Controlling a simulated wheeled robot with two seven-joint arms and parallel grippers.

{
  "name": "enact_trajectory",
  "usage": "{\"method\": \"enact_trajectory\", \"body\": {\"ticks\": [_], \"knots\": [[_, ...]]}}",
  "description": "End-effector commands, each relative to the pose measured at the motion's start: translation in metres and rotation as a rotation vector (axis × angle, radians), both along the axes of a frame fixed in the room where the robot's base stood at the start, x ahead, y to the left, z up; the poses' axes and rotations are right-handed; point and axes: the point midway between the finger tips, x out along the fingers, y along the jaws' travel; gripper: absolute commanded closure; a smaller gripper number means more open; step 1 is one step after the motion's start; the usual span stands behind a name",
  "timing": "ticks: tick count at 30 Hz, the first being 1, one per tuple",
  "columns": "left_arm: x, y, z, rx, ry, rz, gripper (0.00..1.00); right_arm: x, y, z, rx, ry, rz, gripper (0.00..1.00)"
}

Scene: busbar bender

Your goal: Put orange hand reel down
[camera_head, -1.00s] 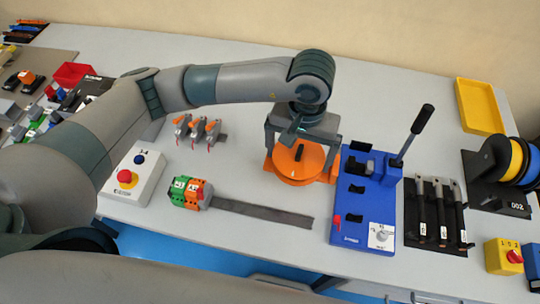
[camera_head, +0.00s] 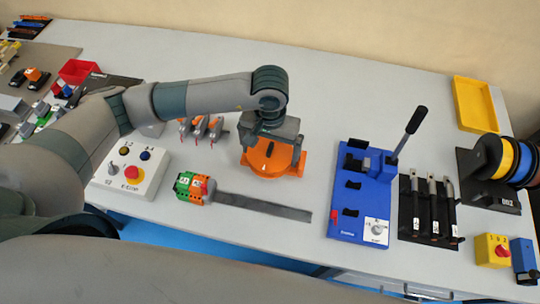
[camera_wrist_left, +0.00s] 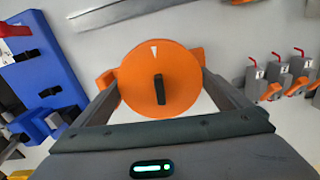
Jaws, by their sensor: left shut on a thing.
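The orange hand reel (camera_head: 268,160) is a round orange disc with a black handle on top. It is at the middle of the table in the head view, under my left gripper (camera_head: 270,142). In the left wrist view the reel (camera_wrist_left: 180,82) sits between the two fingers of my left gripper (camera_wrist_left: 160,85), which are shut on it. A white triangle mark shows on its face. I cannot tell whether the reel touches the table. My right gripper is not in view.
The blue bender (camera_head: 345,215) with its black lever stands to the right of the reel. A grey strip (camera_head: 265,207) with green and orange blocks (camera_head: 193,188) lies in front. Small grey-orange clamps (camera_head: 200,130) stand to the left. The table behind the reel is clear.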

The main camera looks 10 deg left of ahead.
Motion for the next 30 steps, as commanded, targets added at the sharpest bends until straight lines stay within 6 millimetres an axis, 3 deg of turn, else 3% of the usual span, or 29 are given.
{"method": "enact_trajectory", "body": {"ticks": [11,25,26,30], "knots": [[-0.001,0.000,-0.033,0.000,0.001,0.000,0.45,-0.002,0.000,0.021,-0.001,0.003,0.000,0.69],[0.000,0.000,-0.038,0.000,-0.001,-0.001,0.45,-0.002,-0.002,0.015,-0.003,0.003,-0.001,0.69],[0.000,0.000,-0.038,0.001,0.000,-0.001,0.00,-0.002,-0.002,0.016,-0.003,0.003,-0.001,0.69],[0.000,0.000,-0.038,0.001,0.000,-0.001,0.00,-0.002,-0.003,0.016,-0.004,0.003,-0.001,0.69]]}}
